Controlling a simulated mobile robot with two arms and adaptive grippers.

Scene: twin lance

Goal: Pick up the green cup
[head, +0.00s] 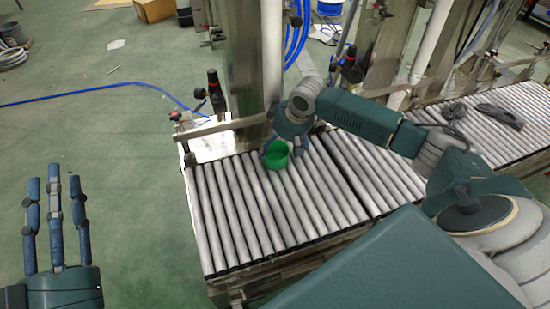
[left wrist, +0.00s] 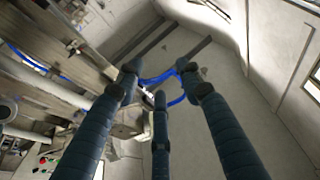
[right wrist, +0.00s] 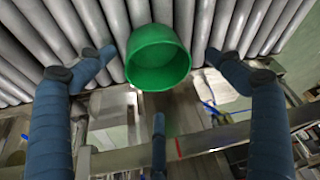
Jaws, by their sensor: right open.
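The green cup (head: 275,156) stands on the grey roller conveyor (head: 222,210), near its far edge. In the right wrist view the green cup (right wrist: 158,58) lies between the spread fingers of my right gripper (right wrist: 155,85), which is open with a finger on either side and one below. I see no clear contact with the cup. In the head view the right gripper (head: 287,150) is at the cup, partly hidden by its own wrist. My left gripper (head: 55,215) is open and empty, fingers pointing up, left of the conveyor; its fingers also show in the left wrist view (left wrist: 160,90).
A metal post (head: 245,75) and a rail (head: 215,130) stand just behind the cup. A second conveyor section (head: 480,135) at the right carries dark grey items (head: 500,115). Blue hose (head: 110,88) lies on the green floor. The rollers in front of the cup are clear.

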